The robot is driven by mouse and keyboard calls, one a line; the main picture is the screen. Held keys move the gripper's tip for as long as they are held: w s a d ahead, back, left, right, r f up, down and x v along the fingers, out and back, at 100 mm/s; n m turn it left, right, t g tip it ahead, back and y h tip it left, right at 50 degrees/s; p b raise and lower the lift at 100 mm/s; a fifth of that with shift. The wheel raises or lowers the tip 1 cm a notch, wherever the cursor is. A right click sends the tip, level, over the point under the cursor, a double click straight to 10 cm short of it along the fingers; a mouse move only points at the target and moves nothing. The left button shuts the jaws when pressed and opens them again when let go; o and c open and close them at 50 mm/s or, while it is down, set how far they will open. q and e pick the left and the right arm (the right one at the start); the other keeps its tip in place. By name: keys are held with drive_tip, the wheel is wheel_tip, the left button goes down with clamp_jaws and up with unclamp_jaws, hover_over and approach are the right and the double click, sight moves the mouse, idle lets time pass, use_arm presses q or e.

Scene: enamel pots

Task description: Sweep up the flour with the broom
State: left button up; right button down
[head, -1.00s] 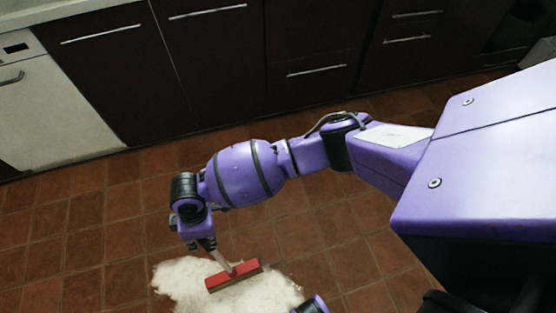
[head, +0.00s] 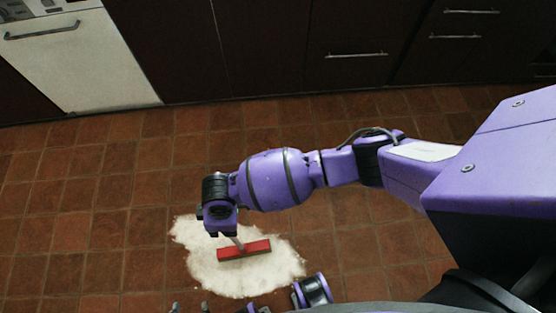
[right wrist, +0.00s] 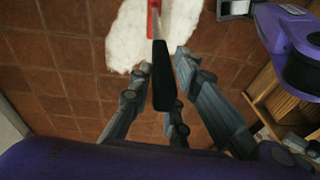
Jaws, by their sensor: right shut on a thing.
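The broom has a red head (head: 244,250) that rests on the white flour patch (head: 215,277) on the tiled floor. My right gripper (head: 226,232) is above the flour, shut on the broom's handle, which tilts down to the head. In the right wrist view the dark handle (right wrist: 163,85) runs between the grey fingers, with the flour (right wrist: 127,35) beyond. Part of my left gripper (head: 255,308) shows at the bottom edge of the head view, low and cut off. Its jaw opening cannot be made out.
Dark cabinets (head: 270,50) and a white dishwasher (head: 85,65) line the back wall. Brown floor tiles (head: 90,220) around the flour are clear, widest at left. A wooden unit (right wrist: 275,100) stands at the right in the right wrist view.

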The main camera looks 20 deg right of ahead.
drive_tip(key=s+a+p, duration=0.3)
drive_tip(key=s+p, duration=0.1)
drive_tip(key=s, duration=0.8)
drive_tip(key=s+a+p, duration=0.3)
drive_tip(key=s+p, duration=0.1)
drive_tip(key=s, duration=0.8)
drive_tip(key=s+d+f+p, duration=0.1)
drive_tip(key=s+d, duration=0.2)
drive_tip(key=d, duration=0.2)
use_arm(q)
drive_tip(key=w+r+t, duration=0.1)
drive_tip(key=w+r, duration=0.5)
drive_tip(key=r, duration=0.5)
drive_tip(key=shift+w+a+r+t, duration=0.2)
drive_tip(key=shift+w+r+t, duration=0.1)
drive_tip(key=shift+r, duration=0.1)
use_arm(e)
drive_tip(key=w+d+r, duration=0.1)
drive_tip(key=w+d, duration=0.4)
drive_tip(key=w, duration=0.8)
drive_tip(key=w+d+r, duration=0.2)
drive_tip(key=w+d, duration=0.3)
drive_tip(key=w, duration=0.9)
drive_tip(key=shift+d, duration=0.15)
